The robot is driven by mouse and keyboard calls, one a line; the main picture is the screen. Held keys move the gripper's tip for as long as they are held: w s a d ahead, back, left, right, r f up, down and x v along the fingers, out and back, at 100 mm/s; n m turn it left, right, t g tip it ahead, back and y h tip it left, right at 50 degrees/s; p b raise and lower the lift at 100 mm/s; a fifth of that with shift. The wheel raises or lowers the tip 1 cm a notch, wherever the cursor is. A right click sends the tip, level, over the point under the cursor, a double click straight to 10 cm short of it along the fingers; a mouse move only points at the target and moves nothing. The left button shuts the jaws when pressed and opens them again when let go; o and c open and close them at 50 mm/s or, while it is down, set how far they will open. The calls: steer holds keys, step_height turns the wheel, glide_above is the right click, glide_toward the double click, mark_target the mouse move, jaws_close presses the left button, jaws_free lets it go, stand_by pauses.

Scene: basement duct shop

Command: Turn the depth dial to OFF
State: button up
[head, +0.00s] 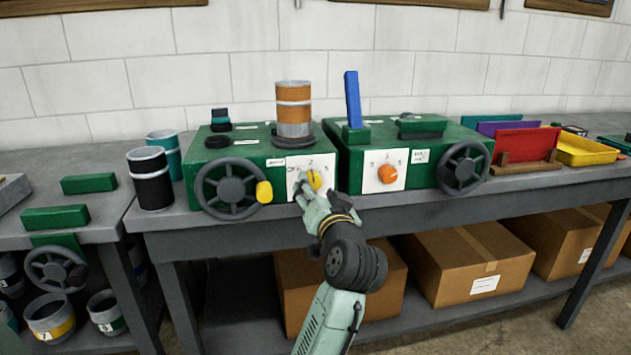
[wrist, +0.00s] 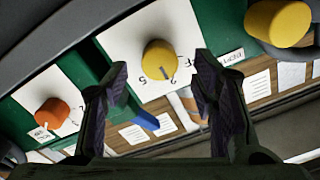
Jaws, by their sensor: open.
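A yellow dial (head: 314,180) sits on a white plate (head: 296,166) on the front of the left green machine. Lettering like "OFF" shows at the plate's left in the head view. In the wrist view the yellow dial (wrist: 160,57) lies between my fingers, with a dark mark near its lower edge and a "5" and an "F" on the plate around it. An orange dial (head: 388,174) is on the right machine. My gripper (head: 316,190) is open in front of the yellow dial; contact cannot be told.
A handwheel (head: 230,188) with a yellow knob (head: 264,192) is just left of the dial. Another handwheel (head: 464,168) is on the right machine. An orange-banded cylinder (head: 294,108) stands on the left machine. Cardboard boxes (head: 470,262) fill the shelf below the bench.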

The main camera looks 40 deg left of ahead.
mark_target(314, 184)
steer(key=shift+x, duration=1.7)
steer(key=c, duration=1.2)
steer(key=shift+o, duration=0.2)
